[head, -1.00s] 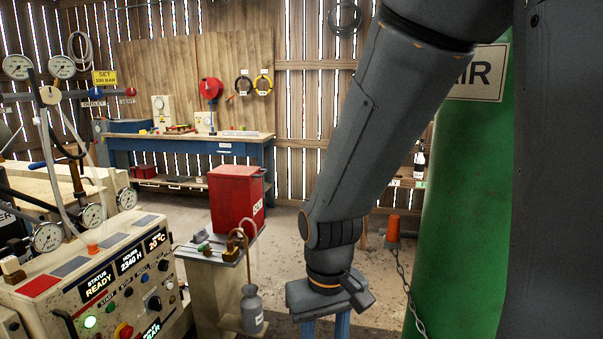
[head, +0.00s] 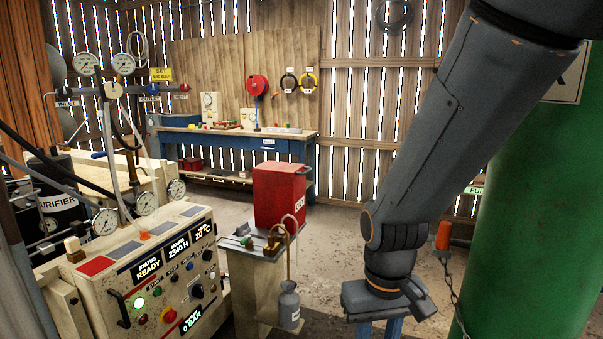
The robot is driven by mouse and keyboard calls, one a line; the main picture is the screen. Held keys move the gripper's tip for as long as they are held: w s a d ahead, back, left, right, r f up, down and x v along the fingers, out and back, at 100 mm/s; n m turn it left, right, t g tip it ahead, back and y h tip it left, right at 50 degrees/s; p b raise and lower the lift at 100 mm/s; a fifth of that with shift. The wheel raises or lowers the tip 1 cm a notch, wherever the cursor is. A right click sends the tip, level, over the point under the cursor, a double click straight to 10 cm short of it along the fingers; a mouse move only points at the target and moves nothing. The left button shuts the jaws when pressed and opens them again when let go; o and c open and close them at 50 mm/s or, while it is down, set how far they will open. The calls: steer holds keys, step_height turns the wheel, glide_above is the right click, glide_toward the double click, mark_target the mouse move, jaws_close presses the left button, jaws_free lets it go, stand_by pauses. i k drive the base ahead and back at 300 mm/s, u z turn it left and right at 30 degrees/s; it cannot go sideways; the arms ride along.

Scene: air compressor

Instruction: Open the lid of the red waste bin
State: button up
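The red waste bin (head: 277,196) stands near the middle of the head view, behind a small pale stand. It is a box with a white label on its right side, and its red lid (head: 282,167) looks shut. My gripper (head: 378,328) hangs low, right of the bin and nearer to me, apart from it. Two blue fingers show below its grey body, cut by the bottom edge of the picture. Their tips are out of view.
The pale stand (head: 250,262) with small fittings and a grey bottle (head: 289,307) is in front of the bin. The compressor panel (head: 150,270) is at left. A green cylinder (head: 535,220) with a chain is at right. A blue workbench (head: 235,141) stands behind. Floor right of the bin is clear.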

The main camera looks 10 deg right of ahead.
mark_target(288, 168)
steer(key=u, duration=0.6)
steer(key=i, duration=1.05)
steer(key=u, duration=0.05)
